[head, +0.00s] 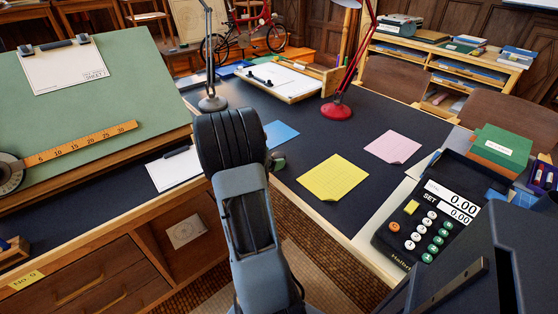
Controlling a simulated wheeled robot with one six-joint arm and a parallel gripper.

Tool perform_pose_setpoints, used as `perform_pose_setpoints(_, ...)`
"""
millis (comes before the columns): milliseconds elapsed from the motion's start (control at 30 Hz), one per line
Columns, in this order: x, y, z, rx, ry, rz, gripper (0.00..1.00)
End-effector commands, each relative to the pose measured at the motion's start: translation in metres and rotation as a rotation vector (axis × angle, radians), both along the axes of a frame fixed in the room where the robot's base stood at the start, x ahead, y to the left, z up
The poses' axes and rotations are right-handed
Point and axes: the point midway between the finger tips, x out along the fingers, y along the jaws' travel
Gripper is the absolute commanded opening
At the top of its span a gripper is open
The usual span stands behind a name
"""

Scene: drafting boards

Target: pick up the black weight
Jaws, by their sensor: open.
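Several small black pieces could be the black weight, and I cannot tell which one is. A black piece (177,151) lies on a white sheet (172,172) on the dark desk, left of my arm. Dark pieces (60,44) lie along the top of a white sheet on the green drafting board (110,85). Another dark piece (258,79) lies on the white-topped board (300,78) beyond my arm. My arm rises through the middle of the view. Its jaws cannot be made out, apparently hidden behind the arm.
A silver lamp (212,103) and a red lamp (337,111) stand on the desk. Yellow (332,178), pink (393,146) and blue sheets lie flat. A readout box with buttons (425,220) and a green box (502,146) are at right. An orange scale (85,142) crosses the green board.

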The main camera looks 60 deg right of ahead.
Motion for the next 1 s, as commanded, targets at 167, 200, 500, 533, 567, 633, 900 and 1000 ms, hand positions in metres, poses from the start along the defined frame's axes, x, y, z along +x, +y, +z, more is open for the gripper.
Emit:
perform_pose_setpoints(167, -0.007, -0.022, -0.012, 0.000, 0.000, -0.002, 0.84)
perform_pose_setpoints(200, -0.009, -0.026, -0.013, 0.000, 0.001, -0.002, 0.84)
perform_pose_setpoints(500, -0.011, -0.034, -0.014, 0.000, 0.000, 0.001, 0.84)
perform_pose_setpoints(533, -0.011, -0.034, -0.014, 0.000, 0.000, 0.001, 0.84)
perform_pose_setpoints(567, -0.011, -0.034, -0.014, 0.000, 0.000, 0.001, 0.84)
perform_pose_setpoints(633, -0.011, -0.034, -0.014, 0.000, 0.000, 0.001, 0.80)
perform_pose_setpoints(900, -0.011, -0.034, -0.014, 0.000, 0.000, 0.001, 0.54)
perform_pose_setpoints(1000, -0.011, -0.034, -0.014, 0.000, 0.000, 0.001, 0.45)
